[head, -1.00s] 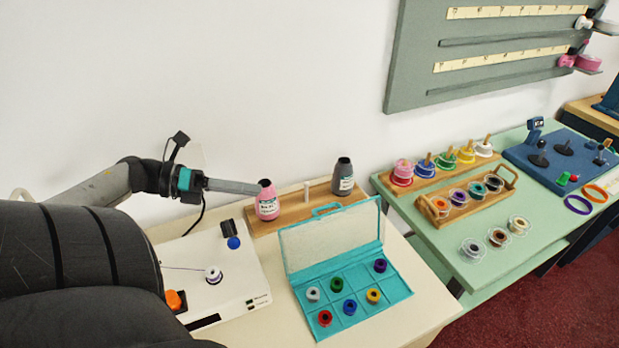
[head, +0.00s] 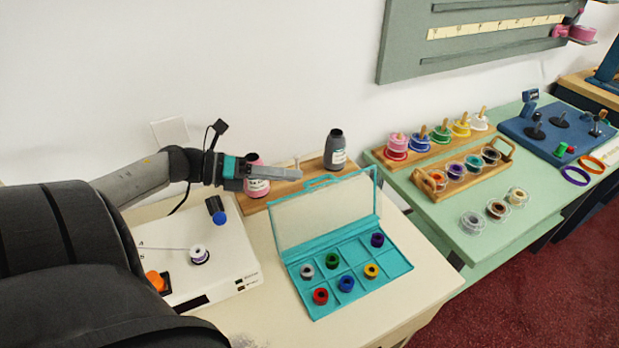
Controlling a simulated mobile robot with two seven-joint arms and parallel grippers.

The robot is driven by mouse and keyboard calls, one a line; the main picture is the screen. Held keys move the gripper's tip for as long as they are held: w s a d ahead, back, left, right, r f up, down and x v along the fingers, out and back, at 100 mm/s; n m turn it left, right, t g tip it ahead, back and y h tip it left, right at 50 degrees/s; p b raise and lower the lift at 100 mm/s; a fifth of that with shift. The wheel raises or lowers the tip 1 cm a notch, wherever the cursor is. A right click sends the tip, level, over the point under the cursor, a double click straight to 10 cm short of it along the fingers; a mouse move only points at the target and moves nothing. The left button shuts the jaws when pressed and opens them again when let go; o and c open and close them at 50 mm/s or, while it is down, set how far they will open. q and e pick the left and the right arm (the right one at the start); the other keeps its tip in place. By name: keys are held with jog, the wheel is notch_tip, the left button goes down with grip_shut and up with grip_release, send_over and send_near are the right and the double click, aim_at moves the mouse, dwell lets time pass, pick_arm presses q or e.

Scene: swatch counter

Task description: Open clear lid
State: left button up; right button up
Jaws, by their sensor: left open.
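The turquoise box (head: 345,300) stands on the cream table with several coloured bobbins in its compartments. Its clear lid (head: 325,215) stands open at the back edge, upright and leaning slightly back, with a turquoise rim and a handle (head: 338,179) on top. My left gripper (head: 299,172) is open and empty, behind and above the lid's upper left edge, apart from the handle as far as I can see. It passes in front of the pink bottle (head: 257,187) and hides part of it. My right gripper is not in view.
A grey bottle (head: 335,152) and a peg stand on the wooden rack (head: 313,167) behind the lid. A white bobbin winder (head: 222,270) stands left of the box. The green table (head: 455,225) at right holds spool racks and loose bobbins.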

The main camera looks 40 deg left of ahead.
aim_at(326, 208)
pick_arm(q)
jog(key=shift+b+x, duration=0.3)
jog(key=shift+x, duration=2.3)
jog(key=shift+c, duration=0.4)
grip_shut()
